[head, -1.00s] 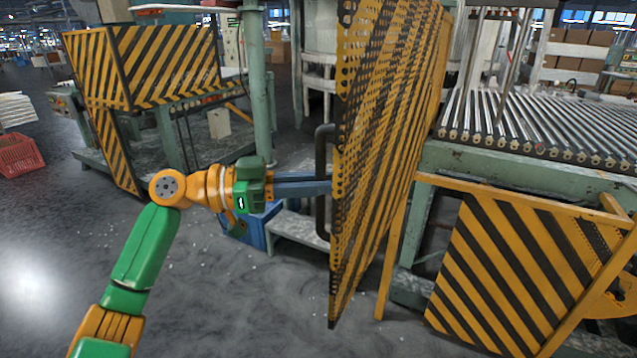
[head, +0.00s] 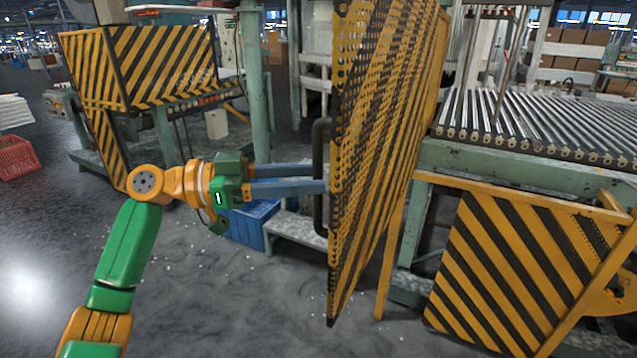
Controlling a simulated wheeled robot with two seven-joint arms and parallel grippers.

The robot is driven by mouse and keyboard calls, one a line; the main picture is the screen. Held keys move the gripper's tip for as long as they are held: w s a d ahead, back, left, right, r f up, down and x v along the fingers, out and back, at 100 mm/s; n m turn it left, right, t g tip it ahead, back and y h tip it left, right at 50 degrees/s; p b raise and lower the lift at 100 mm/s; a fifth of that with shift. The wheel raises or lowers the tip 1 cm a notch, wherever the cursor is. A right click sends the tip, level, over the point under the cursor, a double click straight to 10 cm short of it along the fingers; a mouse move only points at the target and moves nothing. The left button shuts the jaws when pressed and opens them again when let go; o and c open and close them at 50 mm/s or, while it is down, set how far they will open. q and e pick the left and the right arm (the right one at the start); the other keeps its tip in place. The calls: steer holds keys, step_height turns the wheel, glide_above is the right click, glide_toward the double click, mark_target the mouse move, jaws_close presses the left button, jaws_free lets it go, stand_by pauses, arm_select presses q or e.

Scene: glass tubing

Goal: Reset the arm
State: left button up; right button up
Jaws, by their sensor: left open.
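My left arm comes in from the lower left in the head view. Its left gripper (head: 318,179) is open, with two blue-grey fingers spread apart and pointing right. The fingertips are close to the dark vertical handle (head: 321,215) on the yellow-and-black striped perforated door (head: 385,150). Nothing shows held between the fingers. Whether a fingertip touches the handle or the door cannot be told. The door stands swung out, nearly edge-on to me. My right gripper is not in view.
A roller conveyor (head: 540,120) stands behind and right of the door. A striped guard panel (head: 510,270) is at lower right. A striped machine guard (head: 165,62) stands at the left. A blue bin (head: 247,228) sits below the gripper. Floor at lower middle is clear.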

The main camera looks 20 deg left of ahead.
arm_select(q)
steer(key=b+v, duration=0.1)
steer(key=v, duration=0.4)
steer(key=shift+f, duration=0.1)
